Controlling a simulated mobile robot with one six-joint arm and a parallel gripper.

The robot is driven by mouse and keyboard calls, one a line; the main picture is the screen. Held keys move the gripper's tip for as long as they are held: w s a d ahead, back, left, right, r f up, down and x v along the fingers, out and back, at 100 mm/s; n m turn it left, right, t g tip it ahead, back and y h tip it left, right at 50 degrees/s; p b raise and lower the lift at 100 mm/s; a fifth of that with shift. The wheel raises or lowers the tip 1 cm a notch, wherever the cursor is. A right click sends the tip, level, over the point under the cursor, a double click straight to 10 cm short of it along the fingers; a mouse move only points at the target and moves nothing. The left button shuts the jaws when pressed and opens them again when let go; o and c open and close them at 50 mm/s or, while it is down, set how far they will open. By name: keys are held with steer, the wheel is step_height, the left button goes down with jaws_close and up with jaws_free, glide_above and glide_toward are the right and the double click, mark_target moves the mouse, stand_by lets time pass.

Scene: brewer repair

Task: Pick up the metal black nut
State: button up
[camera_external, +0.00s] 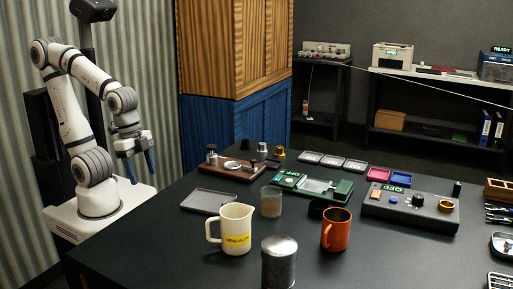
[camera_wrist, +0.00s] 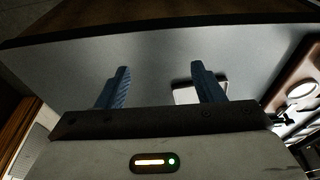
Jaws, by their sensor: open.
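I cannot pick out the metal black nut for certain. Small dark and metallic pieces stand at the back of the table, among them a dark one with a pale top (camera_external: 262,148) and a brass-and-black one (camera_external: 279,152). A low dark round piece (camera_external: 318,207) lies beside the orange mug. My gripper (camera_external: 141,167) hangs off the table's left edge, pointing down, open and empty. In the wrist view its two blue fingers (camera_wrist: 160,70) are spread apart with only grey tabletop between them; no nut shows there.
The black table (camera_external: 175,235) carries a grey tray (camera_external: 208,201), a cream jug (camera_external: 234,229), a glass (camera_external: 271,202), a metal canister (camera_external: 279,262), an orange mug (camera_external: 336,230), a brown board (camera_external: 232,170) and a control box (camera_external: 412,208). The left front is clear.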

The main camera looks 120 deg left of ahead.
steer(key=w+a+r+p, duration=0.2)
steer(key=w+a+r, duration=0.2)
steer(key=w+a, duration=0.45)
steer(key=m+g+p, duration=0.3)
steer(key=p, duration=0.1)
glide_above(245, 140)
steer(key=w+d, duration=0.1)
step_height(245, 140, down, 3)
steer(key=f, duration=0.2)
steer(key=a+f+p, duration=0.1)
steer(key=f, duration=0.2)
steer(key=s+f, duration=0.1)
steer(key=f, duration=0.1)
steer(key=shift+a+f+p, duration=0.15)
steer(key=shift+f+p, duration=0.15)
steer(key=shift+p, duration=0.1)
steer(key=shift+f, duration=0.35)
steer(key=shift+c, duration=0.2)
steer(key=c, duration=1.1)
